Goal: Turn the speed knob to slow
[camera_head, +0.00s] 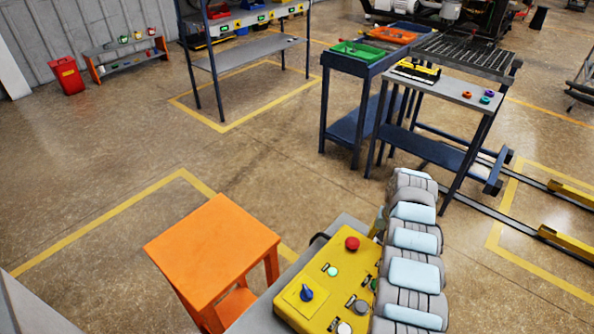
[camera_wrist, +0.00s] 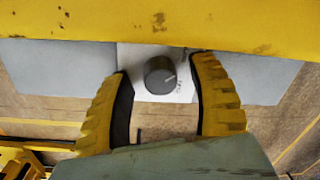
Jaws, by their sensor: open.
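A round dark grey knob (camera_wrist: 160,75) sits on a pale plate (camera_wrist: 128,60) in the wrist view. A light pointer line on its face points right and slightly up, beside small marks too blurred to read. My gripper (camera_wrist: 163,68) is open, with one yellow finger on each side of the knob and a visible gap on both sides. The knob is not held. In the head view, a yellow control panel (camera_head: 318,313) stands at the bottom, with a blue knob (camera_head: 306,294) and several buttons. I cannot tell whether the grey knob is on this panel.
A worn yellow surface (camera_wrist: 90,18) spans the top of the wrist view, just beyond the fingertips. In the head view, a red mushroom button (camera_head: 352,243) and a green button (camera_head: 332,271) are on the panel. An orange stool (camera_head: 212,250) stands left of it, with open floor beyond.

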